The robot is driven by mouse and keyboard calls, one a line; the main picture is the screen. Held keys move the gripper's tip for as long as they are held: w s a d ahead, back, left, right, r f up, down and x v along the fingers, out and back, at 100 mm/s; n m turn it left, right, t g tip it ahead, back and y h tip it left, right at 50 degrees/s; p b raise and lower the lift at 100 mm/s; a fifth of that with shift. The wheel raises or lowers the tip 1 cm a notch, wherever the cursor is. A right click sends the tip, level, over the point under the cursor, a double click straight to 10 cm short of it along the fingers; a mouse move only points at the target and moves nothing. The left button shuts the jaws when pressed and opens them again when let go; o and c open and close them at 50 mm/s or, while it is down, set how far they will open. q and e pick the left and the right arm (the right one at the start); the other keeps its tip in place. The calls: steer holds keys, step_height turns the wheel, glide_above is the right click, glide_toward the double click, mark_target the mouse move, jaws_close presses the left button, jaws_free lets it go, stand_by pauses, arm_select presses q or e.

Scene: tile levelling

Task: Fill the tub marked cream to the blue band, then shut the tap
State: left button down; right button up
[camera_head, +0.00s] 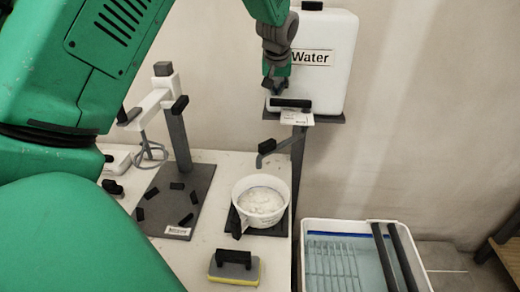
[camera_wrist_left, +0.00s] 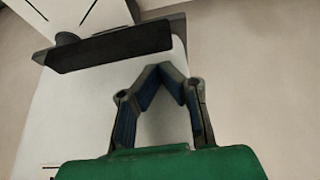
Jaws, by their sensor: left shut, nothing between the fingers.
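A white tub (camera_head: 240,213) with a blue band inside its rim stands on a dark plate and holds pale, lumpy contents. I cannot read a mark on it. A white water tank (camera_head: 335,70) labelled "Water" stands on a shelf behind. A grey spout (camera_head: 275,146) with a black end points down above the tub; no stream shows. A black bar (camera_head: 290,103), apparently the tap lever, sits at the tank's lower front. My left gripper (camera_head: 273,88) is shut and empty, close to this bar; whether they touch is unclear. In the left wrist view its fingertips (camera_wrist_left: 160,68) meet below a dark bar (camera_wrist_left: 110,47).
A dark board with a white-armed stand (camera_head: 178,140) is left of the tub. A sponge float (camera_head: 234,266) lies in front. A bin of water (camera_head: 345,225) with dark rails stands at lower right. My green arm hides the left side.

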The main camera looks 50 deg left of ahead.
mark_target(276, 100)
arm_select(q)
steer(key=shift+f+b, duration=0.3)
steer(key=shift+f, duration=1.1)
steer(key=shift+s+d, duration=0.7)
steer(key=shift+s, duration=0.1)
steer(key=shift+r, duration=0.1)
steer(key=r+p, duration=0.5)
steer(key=shift+w+a, duration=0.2)
stand_by(0.3)
steer(key=shift+d+f, duration=0.1)
steer(key=shift+s+d+p, duration=0.2)
steer(key=shift+s+d, duration=0.3)
steer(key=shift+d, duration=0.4)
steer(key=shift+s+d+p, duration=0.15)
steer(key=shift+s+d, duration=0.35)
steer(key=shift+d, duration=0.35)
steer(key=shift+s+d+p, duration=0.2)
steer(key=shift+s+d, duration=0.3)
steer(key=shift+d, duration=0.4)
